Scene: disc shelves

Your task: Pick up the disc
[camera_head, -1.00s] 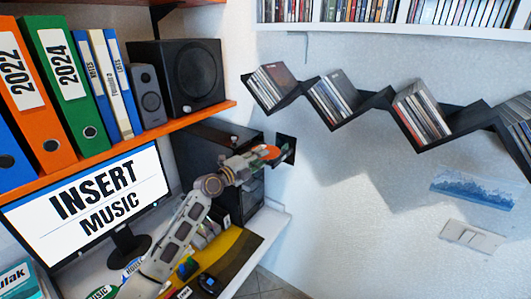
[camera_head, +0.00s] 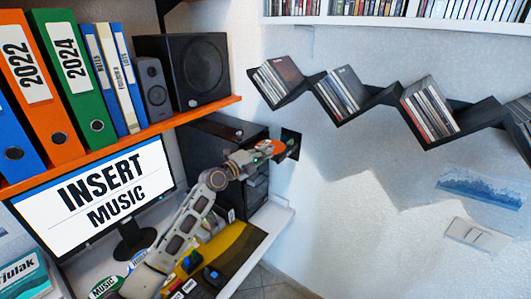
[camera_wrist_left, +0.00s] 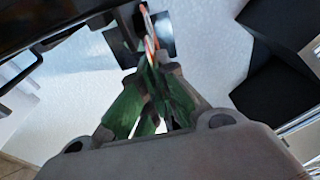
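The orange disc (camera_head: 271,147) is at the end of my left arm, in front of a black square piece (camera_head: 291,142) beside the black computer tower. My left gripper (camera_head: 259,151) is shut on the disc's near edge. In the left wrist view the green-padded fingers (camera_wrist_left: 152,65) come together on the disc (camera_wrist_left: 150,38), which shows nearly edge-on. Whether the disc touches the black piece behind it cannot be told. My right gripper is not in view.
The black tower (camera_head: 200,150) stands close behind my left arm. A monitor (camera_head: 100,200) reading "INSERT MUSIC" is at left, below an orange shelf (camera_head: 215,108) with binders and speakers. A zigzag wall shelf (camera_head: 375,98) holds CD cases.

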